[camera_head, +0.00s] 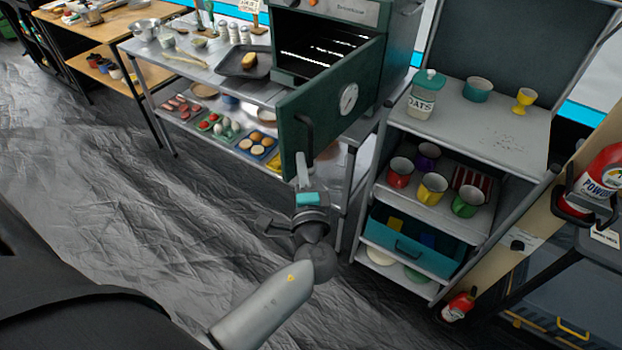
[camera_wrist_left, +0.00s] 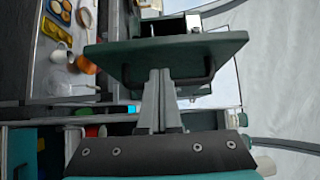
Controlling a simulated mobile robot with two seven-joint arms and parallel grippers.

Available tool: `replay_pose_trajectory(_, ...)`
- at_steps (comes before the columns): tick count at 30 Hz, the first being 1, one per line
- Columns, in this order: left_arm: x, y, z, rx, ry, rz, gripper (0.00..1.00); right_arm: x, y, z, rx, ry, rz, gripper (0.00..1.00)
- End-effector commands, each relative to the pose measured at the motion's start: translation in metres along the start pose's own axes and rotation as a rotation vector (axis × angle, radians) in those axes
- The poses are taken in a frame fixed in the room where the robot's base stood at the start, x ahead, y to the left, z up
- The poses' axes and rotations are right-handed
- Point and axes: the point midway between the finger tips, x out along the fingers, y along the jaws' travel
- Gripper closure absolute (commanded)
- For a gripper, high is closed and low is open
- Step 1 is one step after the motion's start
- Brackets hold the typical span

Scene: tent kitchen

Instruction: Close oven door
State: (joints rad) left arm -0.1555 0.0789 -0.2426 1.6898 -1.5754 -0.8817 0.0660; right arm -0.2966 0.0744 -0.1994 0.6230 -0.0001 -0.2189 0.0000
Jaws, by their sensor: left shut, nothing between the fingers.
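The green oven (camera_head: 345,14) stands on the metal table at the top centre of the head view, with its dark inside and rack exposed. Its door (camera_head: 325,95) stands open, swung out toward me, with a round white dial and a dark bar handle (camera_head: 306,134). My left gripper (camera_head: 302,165) is shut and empty, just below the handle. In the left wrist view the door (camera_wrist_left: 140,56) spans the middle, and the closed fingers (camera_wrist_left: 160,78) point at it beside the handle (camera_wrist_left: 207,84). I cannot tell whether they touch. My right gripper is not in view.
Left of the oven, the metal table holds a tray (camera_head: 236,63) and shakers, with food trays (camera_head: 256,144) on its lower shelf. A grey shelf unit (camera_head: 505,115) with an oats jar (camera_head: 423,97) and several cups stands close on the right. The floor at left is clear.

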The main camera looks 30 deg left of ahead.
Motion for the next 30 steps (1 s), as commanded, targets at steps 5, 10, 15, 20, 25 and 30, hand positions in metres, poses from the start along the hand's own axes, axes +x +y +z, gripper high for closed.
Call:
replay_pose_trajectory(5, 0.012, 0.000, 0.012, 0.001, 0.002, 0.001, 1.00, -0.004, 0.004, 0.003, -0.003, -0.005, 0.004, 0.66)
replay_pose_trajectory(10, 0.015, 0.000, 0.015, -0.001, 0.002, 0.001, 1.00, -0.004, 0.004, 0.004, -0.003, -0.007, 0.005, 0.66)
replay_pose_trajectory(15, 0.015, 0.001, 0.015, -0.001, 0.002, 0.001, 1.00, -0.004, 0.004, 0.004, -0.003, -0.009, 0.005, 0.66)
replay_pose_trajectory(20, 0.015, 0.001, 0.016, 0.000, 0.004, 0.001, 1.00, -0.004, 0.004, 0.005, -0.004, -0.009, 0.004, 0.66)
replay_pose_trajectory(25, 0.021, 0.001, 0.024, 0.001, 0.025, -0.001, 1.00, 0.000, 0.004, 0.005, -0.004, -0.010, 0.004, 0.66)
replay_pose_trajectory(30, 0.037, 0.002, 0.040, 0.003, 0.077, -0.003, 1.00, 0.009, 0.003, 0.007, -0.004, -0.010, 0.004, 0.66)
